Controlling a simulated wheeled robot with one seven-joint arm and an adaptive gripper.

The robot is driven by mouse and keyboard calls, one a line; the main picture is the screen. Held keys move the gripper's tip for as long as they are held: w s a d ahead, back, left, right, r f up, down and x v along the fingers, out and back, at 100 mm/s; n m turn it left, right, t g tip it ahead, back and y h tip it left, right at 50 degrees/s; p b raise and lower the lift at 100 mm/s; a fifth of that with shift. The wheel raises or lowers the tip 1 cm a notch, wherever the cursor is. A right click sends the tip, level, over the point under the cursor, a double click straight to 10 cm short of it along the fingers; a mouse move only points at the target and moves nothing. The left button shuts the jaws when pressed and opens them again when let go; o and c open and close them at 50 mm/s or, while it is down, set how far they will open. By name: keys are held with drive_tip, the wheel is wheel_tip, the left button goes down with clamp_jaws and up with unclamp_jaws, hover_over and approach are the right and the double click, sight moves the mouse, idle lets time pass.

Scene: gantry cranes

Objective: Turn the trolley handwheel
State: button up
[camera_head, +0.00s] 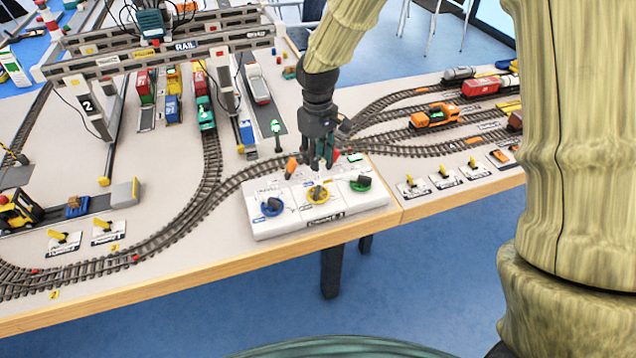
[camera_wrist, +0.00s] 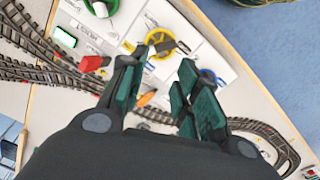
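A white control box (camera_head: 262,229) at the table's front edge carries three handwheels with dark knobs: blue (camera_head: 271,207), yellow (camera_head: 310,193) and green (camera_head: 361,183). I cannot read which one is labelled trolley. My gripper (camera_head: 320,166) points down just above the yellow wheel. In the wrist view my gripper (camera_wrist: 163,76) has its two fingers spread with nothing between them. The yellow wheel (camera_wrist: 185,46) lies just beyond the fingertips there, the green wheel (camera_wrist: 103,6) is at the upper left, and the blue wheel (camera_wrist: 209,75) is partly hidden by the right finger.
An orange lever (camera_head: 291,167) and a red piece (camera_head: 337,154) stand close behind the wheels. Tracks run behind the box, with an orange locomotive (camera_head: 434,116) to the right. The gantry crane (camera_head: 150,55) stands at the back left. Small yellow switch levers (camera_head: 64,240) line the front.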

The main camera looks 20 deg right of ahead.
sight(318, 187)
drive_tip(key=shift+w+d+f+m+b, duration=0.1)
drive_tip(key=shift+f+m+b, duration=0.25)
drive_tip(key=shift+f+m, duration=5.35)
clamp_jaws()
